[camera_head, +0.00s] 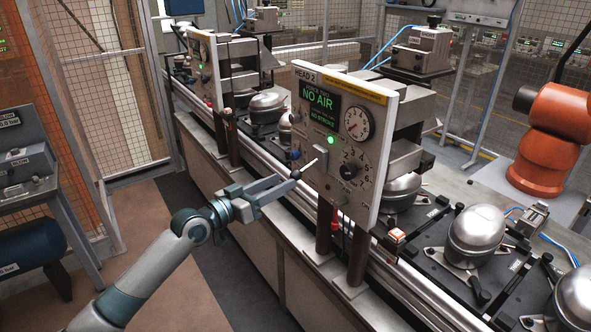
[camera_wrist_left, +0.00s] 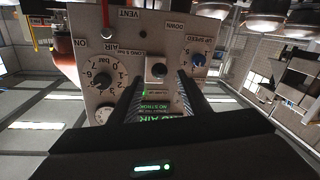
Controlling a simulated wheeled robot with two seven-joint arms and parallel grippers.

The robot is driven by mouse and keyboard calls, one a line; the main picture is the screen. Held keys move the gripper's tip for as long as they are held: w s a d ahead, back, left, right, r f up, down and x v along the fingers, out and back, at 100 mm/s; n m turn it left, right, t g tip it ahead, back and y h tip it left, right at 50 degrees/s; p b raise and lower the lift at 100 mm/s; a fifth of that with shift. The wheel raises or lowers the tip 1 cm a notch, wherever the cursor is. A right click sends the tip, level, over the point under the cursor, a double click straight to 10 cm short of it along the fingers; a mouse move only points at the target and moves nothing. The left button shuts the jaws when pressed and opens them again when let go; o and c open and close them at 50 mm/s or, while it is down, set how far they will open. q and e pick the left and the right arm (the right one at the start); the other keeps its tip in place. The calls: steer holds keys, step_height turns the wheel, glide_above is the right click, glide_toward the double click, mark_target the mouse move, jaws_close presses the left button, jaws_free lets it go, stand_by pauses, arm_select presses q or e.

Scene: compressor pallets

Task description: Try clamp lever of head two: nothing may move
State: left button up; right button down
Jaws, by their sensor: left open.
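The head two panel (camera_head: 345,140) is upright and reads HEAD 2, NO AIR and NO STROKE. Its clamp lever (camera_head: 307,167) is a thin pale rod with a black ball end, sticking out from the panel's face. My left gripper (camera_head: 285,187) is open, with its fingers pointing at the lever's ball. In the left wrist view the panel (camera_wrist_left: 125,50) appears upside down, and a black knob (camera_wrist_left: 158,70) shows between the open fingertips (camera_wrist_left: 159,82). I cannot tell whether the fingers touch it. My right gripper is not in view.
The panel also carries a gauge (camera_head: 358,122), a black dial knob (camera_head: 348,171) and a lit green lamp (camera_head: 330,140). Silver compressors (camera_head: 476,232) stand on black pallets along the line. An orange robot arm (camera_head: 545,140) is at right. The floor aisle (camera_head: 150,230) is clear.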

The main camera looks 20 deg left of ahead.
mark_target(295, 175)
arm_select(q)
steer(key=p+x, duration=0.1)
steer(key=x, duration=0.5)
steer(key=shift+w+d+p, duration=0.1)
steer(key=shift+w+p, duration=0.1)
steer(key=shift+p, duration=0.1)
jaws_close()
